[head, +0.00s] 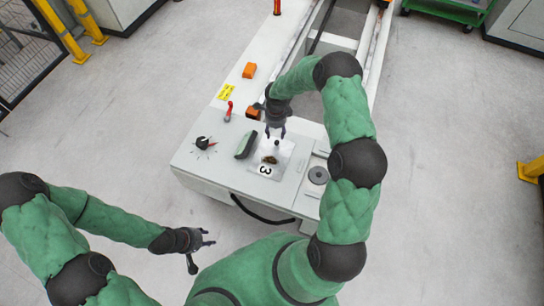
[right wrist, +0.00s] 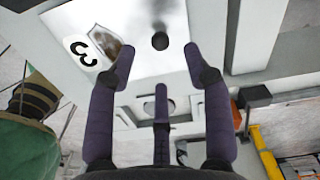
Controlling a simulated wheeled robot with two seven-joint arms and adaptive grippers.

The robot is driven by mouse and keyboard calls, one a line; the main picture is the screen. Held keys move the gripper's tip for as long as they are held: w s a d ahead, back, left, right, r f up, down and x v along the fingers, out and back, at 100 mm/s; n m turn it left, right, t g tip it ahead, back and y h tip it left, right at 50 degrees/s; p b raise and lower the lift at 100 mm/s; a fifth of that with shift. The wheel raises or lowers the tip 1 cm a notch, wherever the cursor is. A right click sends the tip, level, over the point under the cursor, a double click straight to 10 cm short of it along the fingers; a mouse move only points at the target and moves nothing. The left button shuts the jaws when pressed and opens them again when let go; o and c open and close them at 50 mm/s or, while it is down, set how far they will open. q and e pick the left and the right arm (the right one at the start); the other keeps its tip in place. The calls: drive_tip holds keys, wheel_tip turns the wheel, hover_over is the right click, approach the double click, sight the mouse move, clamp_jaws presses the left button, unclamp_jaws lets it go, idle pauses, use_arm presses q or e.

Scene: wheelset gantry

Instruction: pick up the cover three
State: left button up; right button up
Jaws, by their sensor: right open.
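The cover three (head: 284,160) is a pale, shiny metal plate with a "3" label, a small brownish emblem and a black knob, lying on the white gantry top in the head view. In the right wrist view the cover (right wrist: 150,72) fills the upper middle, with its knob (right wrist: 160,41) just beyond the fingertips. My right gripper (head: 275,131) is open over the knob, its fingers on either side and not closed on it. My left gripper (head: 208,238) is open and empty, off the gantry's front left side.
A dark round part (head: 318,175) lies right of the cover. A black handle (head: 262,213) curves along the front.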

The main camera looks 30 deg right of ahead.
sight(276, 141)
drive_tip(key=f, duration=0.2)
drive_tip(key=f+b, duration=0.1)
drive_tip(key=f, duration=0.1)
drive_tip(key=f+b, duration=0.1)
drive_tip(key=f, duration=0.1)
drive_tip(key=shift+s+d+f, duration=0.15)
drive_tip(key=shift+s+f, duration=0.1)
drive_tip(key=shift+f, duration=0.1)
clamp_jaws()
